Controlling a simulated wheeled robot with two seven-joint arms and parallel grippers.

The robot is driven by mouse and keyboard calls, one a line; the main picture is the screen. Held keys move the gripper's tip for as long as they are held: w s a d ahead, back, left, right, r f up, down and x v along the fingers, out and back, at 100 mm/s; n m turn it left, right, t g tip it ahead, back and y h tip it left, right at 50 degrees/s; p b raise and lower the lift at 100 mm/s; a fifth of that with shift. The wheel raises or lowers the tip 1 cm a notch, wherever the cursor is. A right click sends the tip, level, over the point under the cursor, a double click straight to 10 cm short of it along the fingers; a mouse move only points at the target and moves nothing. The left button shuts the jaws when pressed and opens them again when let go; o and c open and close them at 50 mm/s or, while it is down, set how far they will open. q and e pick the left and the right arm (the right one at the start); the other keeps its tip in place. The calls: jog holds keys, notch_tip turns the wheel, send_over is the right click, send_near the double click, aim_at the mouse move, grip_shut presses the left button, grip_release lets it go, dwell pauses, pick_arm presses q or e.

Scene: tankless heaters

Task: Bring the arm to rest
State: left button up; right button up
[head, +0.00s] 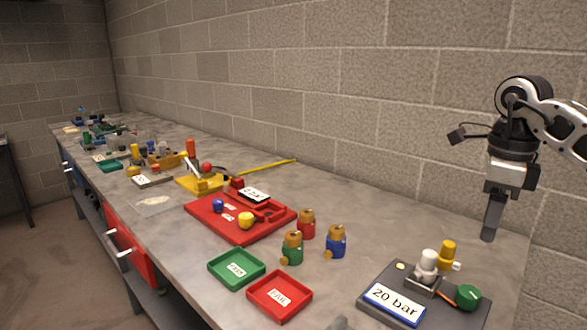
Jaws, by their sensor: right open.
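My right gripper (489,236) shows at the right, pointing down over the back right part of the grey workbench (375,205). It is open and empty, seen nearly edge-on, so the gap between its fingers is hard to see. Its arm comes in from the right edge. The fingertips are above and behind the dark plate marked "20 bar" (395,304), apart from the parts on it. My left gripper is out of view.
The dark plate bears a white-capped fitting (427,262), a yellow one (447,251) and a green knob (468,296). Green (236,283) and red (301,303) trays stand at the front, with red, blue and green valves behind. A wall closes the back.

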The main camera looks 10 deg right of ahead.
aim_at(469, 291)
notch_tip(469, 291, down, 16)
jog(key=shift+r, duration=0.1)
dwell(0.4)
